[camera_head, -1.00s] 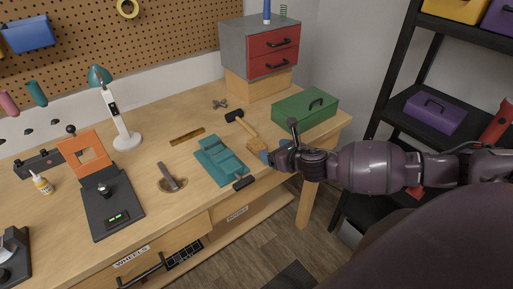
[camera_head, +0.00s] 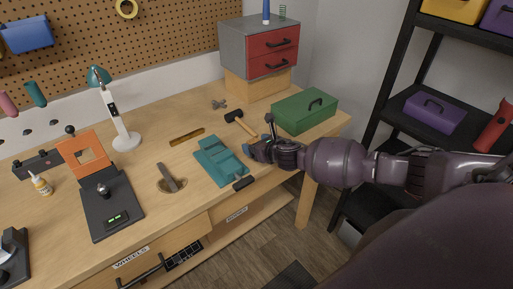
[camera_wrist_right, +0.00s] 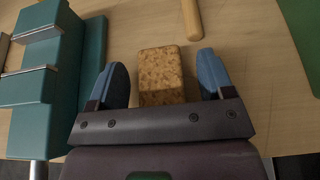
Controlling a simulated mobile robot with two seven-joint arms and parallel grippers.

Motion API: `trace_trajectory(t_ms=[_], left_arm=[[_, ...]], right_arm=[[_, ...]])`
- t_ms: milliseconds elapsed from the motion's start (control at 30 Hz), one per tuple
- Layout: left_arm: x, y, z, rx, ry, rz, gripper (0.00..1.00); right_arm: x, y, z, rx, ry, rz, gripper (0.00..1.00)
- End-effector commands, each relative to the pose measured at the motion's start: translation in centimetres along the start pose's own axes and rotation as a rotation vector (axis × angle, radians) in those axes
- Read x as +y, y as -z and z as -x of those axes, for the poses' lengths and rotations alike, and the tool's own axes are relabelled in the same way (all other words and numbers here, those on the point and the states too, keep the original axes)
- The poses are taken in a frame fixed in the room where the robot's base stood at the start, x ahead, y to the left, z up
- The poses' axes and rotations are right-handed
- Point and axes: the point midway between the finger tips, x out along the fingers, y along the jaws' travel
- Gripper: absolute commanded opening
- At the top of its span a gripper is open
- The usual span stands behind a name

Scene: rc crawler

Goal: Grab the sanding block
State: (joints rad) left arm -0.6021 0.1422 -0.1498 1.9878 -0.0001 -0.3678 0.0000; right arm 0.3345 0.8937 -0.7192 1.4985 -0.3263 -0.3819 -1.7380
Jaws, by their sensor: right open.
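The sanding block (camera_wrist_right: 161,72) is a small speckled tan, cork-like block on the wooden bench. In the right wrist view it lies between the two blue fingers of my right gripper (camera_wrist_right: 163,80), with a gap on each side. My right gripper is open; it also shows in the head view (camera_head: 252,150), low over the bench, where it hides most or all of the block. My left gripper is not in view.
A teal vise (camera_head: 220,163) stands close to the left of my right gripper. A hammer (camera_head: 241,123) lies behind it, with its handle towards the gripper. A green toolbox (camera_head: 305,111) is behind and to the right.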

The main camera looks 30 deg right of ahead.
Motion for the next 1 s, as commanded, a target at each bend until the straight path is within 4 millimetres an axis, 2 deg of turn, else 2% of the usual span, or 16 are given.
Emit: trace_trajectory(t_ms=[233, 500, 600, 867, 1000], left_arm=[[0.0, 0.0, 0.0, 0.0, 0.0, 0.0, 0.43], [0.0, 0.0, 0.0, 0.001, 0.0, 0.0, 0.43], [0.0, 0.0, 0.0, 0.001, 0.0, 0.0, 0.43], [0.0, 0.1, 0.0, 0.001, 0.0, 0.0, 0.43], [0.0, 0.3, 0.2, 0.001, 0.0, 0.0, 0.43]], right_arm=[[0.0, 0.0, -0.1, 0.0, 0.0, 0.0, 0.74], [0.0, 0.0, -0.1, 0.0, 0.0, 0.0, 0.35], [0.0, 0.0, -0.1, 0.0, 0.0, 0.0, 0.23], [0.0, -0.3, 0.0, -0.002, 0.0, 0.001, 0.23], [-0.1, -1.7, 0.5, -0.004, -0.001, 0.003, 0.23]])
